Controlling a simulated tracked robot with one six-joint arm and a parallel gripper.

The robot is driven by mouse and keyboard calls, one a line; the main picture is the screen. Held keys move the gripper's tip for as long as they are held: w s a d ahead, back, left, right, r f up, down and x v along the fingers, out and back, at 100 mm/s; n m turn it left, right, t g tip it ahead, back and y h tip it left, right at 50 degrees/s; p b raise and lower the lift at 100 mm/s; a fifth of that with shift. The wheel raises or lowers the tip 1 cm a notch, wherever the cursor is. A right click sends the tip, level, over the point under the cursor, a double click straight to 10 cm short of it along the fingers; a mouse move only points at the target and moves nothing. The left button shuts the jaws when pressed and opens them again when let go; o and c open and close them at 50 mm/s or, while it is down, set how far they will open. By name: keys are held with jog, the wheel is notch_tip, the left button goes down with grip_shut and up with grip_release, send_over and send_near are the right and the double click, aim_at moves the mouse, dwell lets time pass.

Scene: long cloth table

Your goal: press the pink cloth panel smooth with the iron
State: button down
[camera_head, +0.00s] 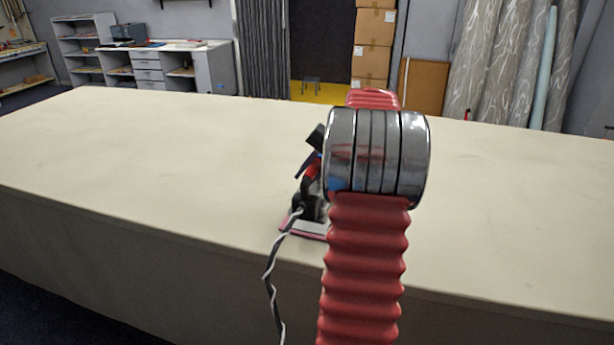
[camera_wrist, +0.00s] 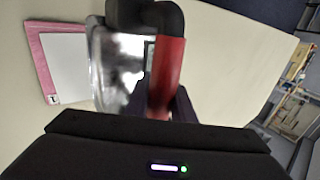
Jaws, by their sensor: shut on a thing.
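The iron (camera_wrist: 110,72) is in my gripper (camera_wrist: 163,106), which is shut on it; its shiny metal body, a red part and a black end show in the wrist view. In the head view the iron (camera_head: 309,205) stands near the table's front edge, partly hidden behind my red arm. The pink cloth panel (camera_wrist: 38,52) lies flat to the left of the iron in the wrist view, with a pale sheet covering all but its pink border. A pink edge (camera_head: 287,232) shows beside the iron in the head view. Whether the iron touches the panel is hidden.
The long cream cloth table (camera_head: 180,140) is largely bare, with wide free room left and right. A twisted black-and-white cord (camera_head: 269,275) hangs from the iron over the front edge. Shelves, boxes and fabric rolls stand well behind the table.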

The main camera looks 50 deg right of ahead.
aim_at(311, 191)
jog(key=shift+f, duration=2.7)
jog(key=shift+f, duration=0.75)
dwell(0.9)
jog(key=shift+r, duration=0.1)
jog(key=shift+r, duration=3.65)
